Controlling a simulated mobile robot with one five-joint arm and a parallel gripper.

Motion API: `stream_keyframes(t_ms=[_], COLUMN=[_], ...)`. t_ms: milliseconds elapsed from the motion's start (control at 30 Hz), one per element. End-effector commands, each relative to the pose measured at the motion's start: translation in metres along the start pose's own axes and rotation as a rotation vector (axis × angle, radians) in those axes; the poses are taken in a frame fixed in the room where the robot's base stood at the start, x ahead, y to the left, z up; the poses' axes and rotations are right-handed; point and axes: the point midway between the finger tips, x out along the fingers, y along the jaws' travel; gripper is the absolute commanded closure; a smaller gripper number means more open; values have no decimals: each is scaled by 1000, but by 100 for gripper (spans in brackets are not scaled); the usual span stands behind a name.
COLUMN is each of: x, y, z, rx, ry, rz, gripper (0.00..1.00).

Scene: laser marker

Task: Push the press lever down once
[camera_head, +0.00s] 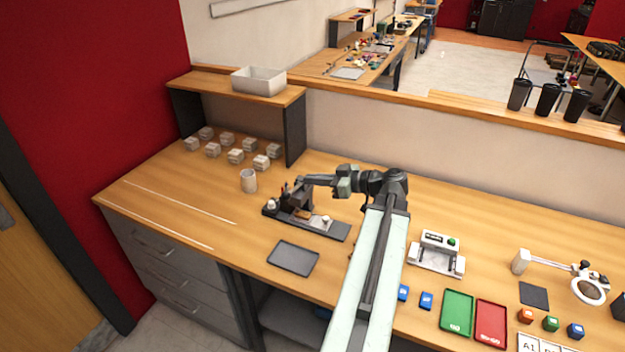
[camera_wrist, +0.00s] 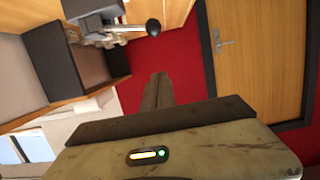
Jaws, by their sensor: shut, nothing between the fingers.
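The press (camera_head: 300,207) stands on a long dark base on the wooden bench, left of my arm in the head view. In the wrist view, its dark body (camera_wrist: 90,8) and metal lever (camera_wrist: 125,28) with a black knob (camera_wrist: 153,27) show at the upper left. The lever points sideways across that tilted picture. My gripper (camera_head: 302,181) reaches left over the press, and its tip lies close to the press top. In the wrist view my gripper's fingers (camera_wrist: 158,80) are shut together and empty, apart from the knob. Whether they are above or beside it is hard to tell.
Several small pale blocks (camera_head: 236,156) sit by the shelf (camera_head: 294,135). A white device (camera_head: 437,254) stands right of my arm.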

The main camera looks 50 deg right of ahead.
Motion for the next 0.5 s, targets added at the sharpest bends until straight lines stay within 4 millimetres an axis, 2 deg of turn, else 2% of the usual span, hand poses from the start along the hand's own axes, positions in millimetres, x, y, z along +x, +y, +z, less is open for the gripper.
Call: stream_keyframes(t_ms=[100,333,367,400,500], x=[30,81,86,87,90], y=[-2,-2,-2,-1,-2], z=[3,2,4,19,32], rx=[-1,-1,-1,0,0], ry=[0,-1,-1,-1,-1], rz=[-6,-8,-7,-4,-5], gripper=[100,100,100,100,100])
